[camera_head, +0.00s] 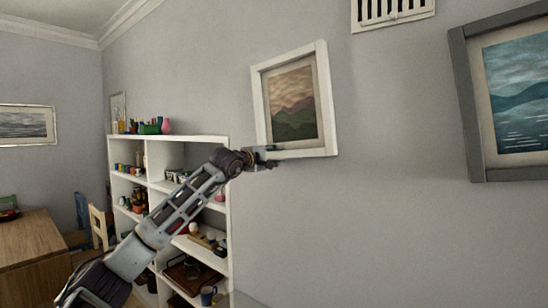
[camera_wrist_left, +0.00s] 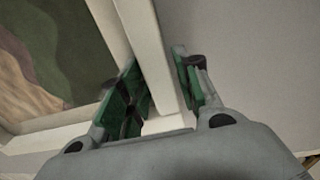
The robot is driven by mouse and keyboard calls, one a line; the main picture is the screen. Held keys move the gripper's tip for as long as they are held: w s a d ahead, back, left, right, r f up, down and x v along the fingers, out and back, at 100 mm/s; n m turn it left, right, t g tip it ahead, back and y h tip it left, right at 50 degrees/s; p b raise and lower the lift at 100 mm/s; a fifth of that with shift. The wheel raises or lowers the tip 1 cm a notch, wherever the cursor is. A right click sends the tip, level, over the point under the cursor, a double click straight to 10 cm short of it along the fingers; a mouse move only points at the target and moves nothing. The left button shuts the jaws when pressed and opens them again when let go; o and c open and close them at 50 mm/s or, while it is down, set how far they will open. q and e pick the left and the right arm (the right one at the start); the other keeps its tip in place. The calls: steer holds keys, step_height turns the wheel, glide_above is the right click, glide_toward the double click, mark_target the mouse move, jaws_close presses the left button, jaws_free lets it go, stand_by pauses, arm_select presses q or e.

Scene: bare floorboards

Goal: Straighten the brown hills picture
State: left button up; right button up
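The brown hills picture (camera_head: 293,104) hangs on the grey wall in a white frame, with brown sky and dark green hills. Its sides lean slightly in the head view; I cannot separate real tilt from the camera's slant. My left gripper (camera_head: 268,155) is at the frame's lower left corner. Part of the picture (camera_wrist_left: 50,55) shows at left there. My right gripper is out of view.
A blue water picture in a grey frame (camera_head: 463,105) hangs to the right, and a white vent (camera_head: 392,12) is above. A white shelf (camera_head: 228,250) with small objects stands below left, behind my arm. A wooden table (camera_head: 30,243) is at far left. The wall below the picture is clear.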

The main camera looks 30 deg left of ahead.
arm_select(q)
steer(key=c, duration=0.6)
steer(key=shift+o, duration=0.2)
steer(key=shift+a, duration=0.15)
steer(key=shift+a+r+m+p, duration=0.3)
steer(key=shift+a+p, duration=0.1)
steer(key=shift+p, duration=0.15)
steer(key=shift+w+a+r+m, duration=0.1)
steer(key=shift+a+m, duration=0.2)
steer(key=shift+a, duration=0.1)
steer(key=o, duration=0.7)
steer(key=shift+o, duration=1.6)
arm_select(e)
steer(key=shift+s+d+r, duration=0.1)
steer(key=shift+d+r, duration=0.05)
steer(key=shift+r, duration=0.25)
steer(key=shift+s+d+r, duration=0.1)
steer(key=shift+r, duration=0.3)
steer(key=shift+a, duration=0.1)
